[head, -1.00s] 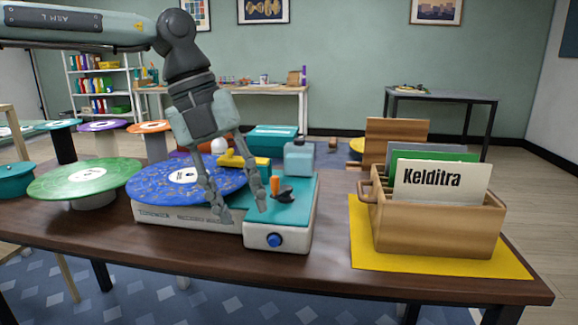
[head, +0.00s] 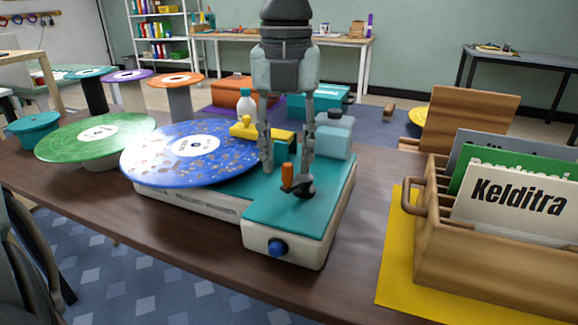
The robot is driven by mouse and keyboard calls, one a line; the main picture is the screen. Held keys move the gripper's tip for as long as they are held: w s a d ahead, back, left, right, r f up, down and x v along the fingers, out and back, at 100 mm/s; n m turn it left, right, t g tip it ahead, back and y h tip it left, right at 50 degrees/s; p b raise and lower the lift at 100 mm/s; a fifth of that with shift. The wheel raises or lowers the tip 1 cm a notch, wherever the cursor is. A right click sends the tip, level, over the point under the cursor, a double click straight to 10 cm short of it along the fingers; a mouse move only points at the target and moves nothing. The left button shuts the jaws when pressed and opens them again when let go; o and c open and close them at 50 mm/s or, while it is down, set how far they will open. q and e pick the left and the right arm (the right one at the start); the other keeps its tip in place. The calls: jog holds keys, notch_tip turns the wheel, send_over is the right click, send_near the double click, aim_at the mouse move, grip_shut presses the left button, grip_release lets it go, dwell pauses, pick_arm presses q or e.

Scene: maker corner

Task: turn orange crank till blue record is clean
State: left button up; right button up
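The blue record (head: 160,150) lies on the record washer (head: 300,215), a white machine with a teal top. Brown specks are scattered over the record around its white label. A yellow arm (head: 262,132) reaches over the record's back right edge. The orange crank handle (head: 287,176) stands upright on a dark crank piece at the machine's right part. My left gripper (head: 284,170) points down with its fingers apart, behind and around the crank handle's upper area. I cannot tell whether either finger touches it. A blue knob (head: 277,248) is on the machine's front. My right gripper is not visible.
A wooden crate (head: 432,262) with sleeves stands on a yellow mat (head: 392,268) at the right. A green record (head: 75,142) sits on a stand at the left. A pale blue container (head: 334,138) and a white bottle (head: 246,104) stand behind the washer.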

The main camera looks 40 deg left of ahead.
aim_at(297, 177)
pick_arm(q)
jog(key=shift+w+f, duration=0.1)
jog(key=shift+f, duration=1.25)
grip_shut()
